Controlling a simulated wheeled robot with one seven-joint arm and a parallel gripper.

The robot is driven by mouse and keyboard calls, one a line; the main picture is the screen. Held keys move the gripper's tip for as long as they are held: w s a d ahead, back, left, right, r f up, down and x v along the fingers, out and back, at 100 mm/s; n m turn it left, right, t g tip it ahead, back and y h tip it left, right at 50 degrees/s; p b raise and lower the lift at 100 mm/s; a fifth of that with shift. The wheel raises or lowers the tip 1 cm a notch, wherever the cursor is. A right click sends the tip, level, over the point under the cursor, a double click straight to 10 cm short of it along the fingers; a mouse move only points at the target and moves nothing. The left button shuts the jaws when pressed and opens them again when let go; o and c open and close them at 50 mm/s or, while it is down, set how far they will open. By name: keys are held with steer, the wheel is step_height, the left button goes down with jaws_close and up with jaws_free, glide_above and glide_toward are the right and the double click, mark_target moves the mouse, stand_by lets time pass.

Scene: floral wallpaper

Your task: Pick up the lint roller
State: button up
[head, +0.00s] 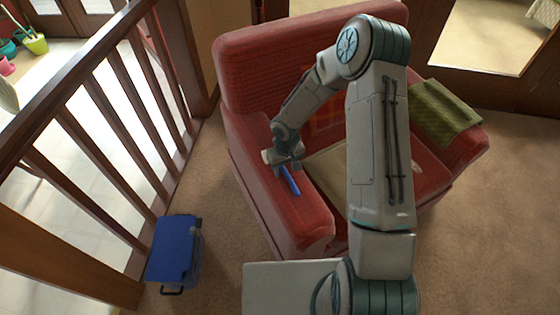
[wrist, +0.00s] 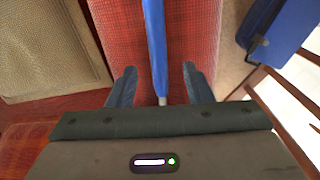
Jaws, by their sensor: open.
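A blue stick-like thing (head: 290,181), which looks like the lint roller's handle, lies on the left armrest of the red armchair in the head view. In the wrist view the blue handle (wrist: 156,45) runs down from the top edge and ends in a pale tip. My gripper (wrist: 161,84) is open, with one finger on each side of the handle's line and gaps on both sides. In the head view my gripper (head: 286,166) is over the armrest, at the handle's far end. The roller head is not clearly visible.
The red armchair (head: 240,90) has a beige cushion (head: 328,172) on its seat and a green cloth (head: 442,112) on its right armrest. A blue case (head: 172,248) stands on the carpet at lower left, beside the wooden railing (head: 125,75). Carpet is clear at right.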

jaws_close()
steer(key=shift+r, duration=0.15)
steer(key=shift+r, duration=0.55)
steer(key=r, duration=0.1)
steer(key=d+r, duration=0.1)
steer(key=r, duration=0.1)
steer(key=shift+d+r, duration=0.15)
steer(key=shift+r, duration=0.15)
steer(key=d+r, duration=0.6)
steer(key=d, duration=0.4)
steer(key=shift+d+p, duration=0.2)
steer(key=shift+p, duration=0.25)
